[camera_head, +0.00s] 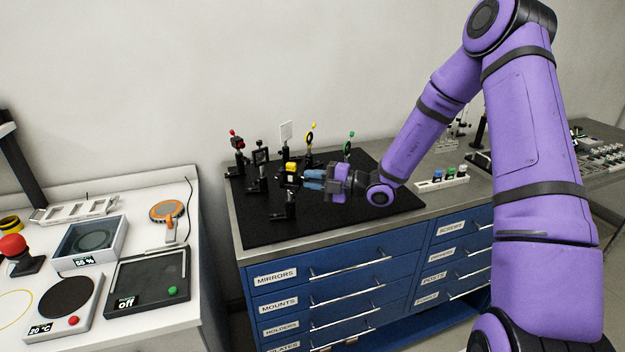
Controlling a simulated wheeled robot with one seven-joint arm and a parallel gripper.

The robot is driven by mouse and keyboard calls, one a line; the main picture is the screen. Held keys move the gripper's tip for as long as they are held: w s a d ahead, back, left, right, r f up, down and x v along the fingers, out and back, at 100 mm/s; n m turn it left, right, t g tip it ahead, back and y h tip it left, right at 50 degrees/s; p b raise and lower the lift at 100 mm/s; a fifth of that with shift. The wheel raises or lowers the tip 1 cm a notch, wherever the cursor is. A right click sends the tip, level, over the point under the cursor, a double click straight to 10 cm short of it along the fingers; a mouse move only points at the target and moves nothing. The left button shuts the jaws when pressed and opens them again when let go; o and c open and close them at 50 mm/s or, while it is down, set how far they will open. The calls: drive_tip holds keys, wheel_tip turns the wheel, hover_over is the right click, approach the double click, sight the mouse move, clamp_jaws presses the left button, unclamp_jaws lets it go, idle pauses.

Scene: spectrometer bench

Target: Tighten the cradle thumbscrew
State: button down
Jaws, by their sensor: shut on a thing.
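A black cradle mount with a yellow top (291,168) stands upright on the black mat, left of my gripper. My gripper (308,180) reaches in from the right, with its blue fingers level and pointing left at the mount's right side. It is shut on what appears to be the cradle thumbscrew. The fingers hide the thumbscrew, and it is too small to make out how far it is turned.
Several other black mounts stand on the mat (330,230), including ones with red (237,142), yellow ring (310,134) and green (349,142) parts. The mat's front is clear. An instrument bench (185,330) stands left.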

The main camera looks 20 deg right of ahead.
drive_tip(key=m, duration=0.5)
drive_tip(key=shift+m, duration=0.3)
drive_tip(key=shift+f, duration=0.1)
idle(0.3)
drive_tip(key=c, duration=1.1)
unclamp_jaws()
drive_tip(key=shift+d, duration=0.15)
drive_tip(key=v, duration=1)
drive_tip(key=shift+s+d, duration=0.25)
